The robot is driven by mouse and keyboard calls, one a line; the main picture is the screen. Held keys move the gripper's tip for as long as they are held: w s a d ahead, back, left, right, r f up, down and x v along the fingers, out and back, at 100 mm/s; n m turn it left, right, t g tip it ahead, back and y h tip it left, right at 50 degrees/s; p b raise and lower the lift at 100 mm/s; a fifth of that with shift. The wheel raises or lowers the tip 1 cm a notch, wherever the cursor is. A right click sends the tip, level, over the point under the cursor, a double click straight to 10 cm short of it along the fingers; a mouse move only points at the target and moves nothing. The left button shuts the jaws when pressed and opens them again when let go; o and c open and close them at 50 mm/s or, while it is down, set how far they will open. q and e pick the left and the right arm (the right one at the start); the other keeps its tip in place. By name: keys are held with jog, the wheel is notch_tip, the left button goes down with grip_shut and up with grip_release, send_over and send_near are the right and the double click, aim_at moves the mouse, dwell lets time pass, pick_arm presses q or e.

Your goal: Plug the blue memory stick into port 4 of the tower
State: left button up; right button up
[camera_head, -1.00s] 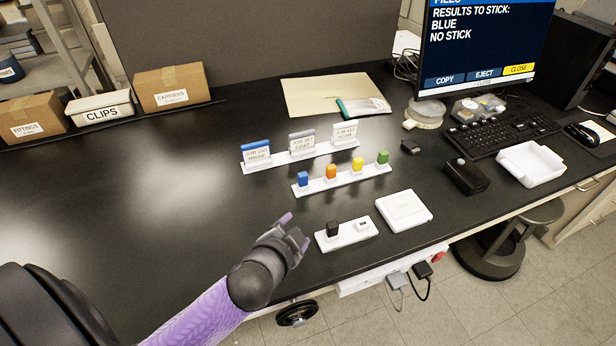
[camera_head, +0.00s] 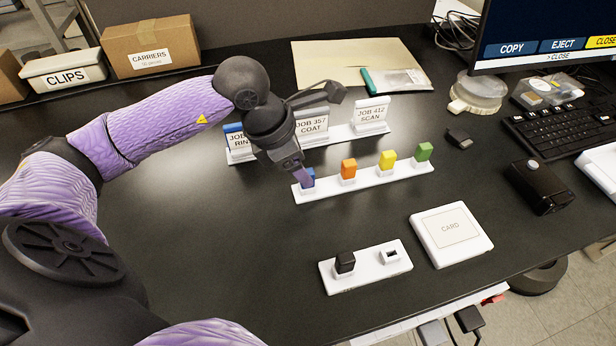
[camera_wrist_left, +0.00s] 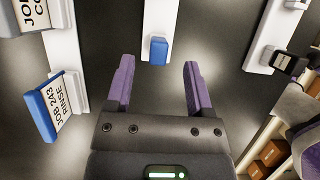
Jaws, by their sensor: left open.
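The blue memory stick (camera_head: 308,184) stands at the left end of a white strip (camera_head: 365,179) that also holds orange (camera_head: 348,169), yellow (camera_head: 387,160) and green (camera_head: 423,152) sticks. My left gripper (camera_head: 304,178) is at the blue stick and partly covers it in the head view. In the left wrist view, the left gripper (camera_wrist_left: 157,82) is open, and the blue stick (camera_wrist_left: 158,50) lies beyond the fingertips, roughly centred between them and apart from both. The tower and its port 4 are outside these views. My right gripper is not in view.
Job cards in a white holder (camera_head: 352,133) stand behind the stick strip, close to my left wrist. In front are a white two-slot base (camera_head: 366,268) with a black plug (camera_head: 345,262) and a white square box (camera_head: 450,235). The keyboard (camera_head: 565,128) is at right. The left tabletop is largely clear.

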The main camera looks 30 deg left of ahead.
pick_arm(q)
jog(key=x, duration=0.3)
jog(key=shift+w+f+b, duration=0.15)
jog(key=shift+f+b, duration=0.15)
jog(key=shift+f, duration=0.05)
grip_shut()
jog(key=shift+r, duration=0.15)
notch_tip(320, 180, up, 10)
jog(key=p, duration=0.2)
jog(key=shift+p, duration=0.3)
jog(key=c, duration=0.6)
grip_release()
grip_shut()
jog(key=shift+d, duration=0.1)
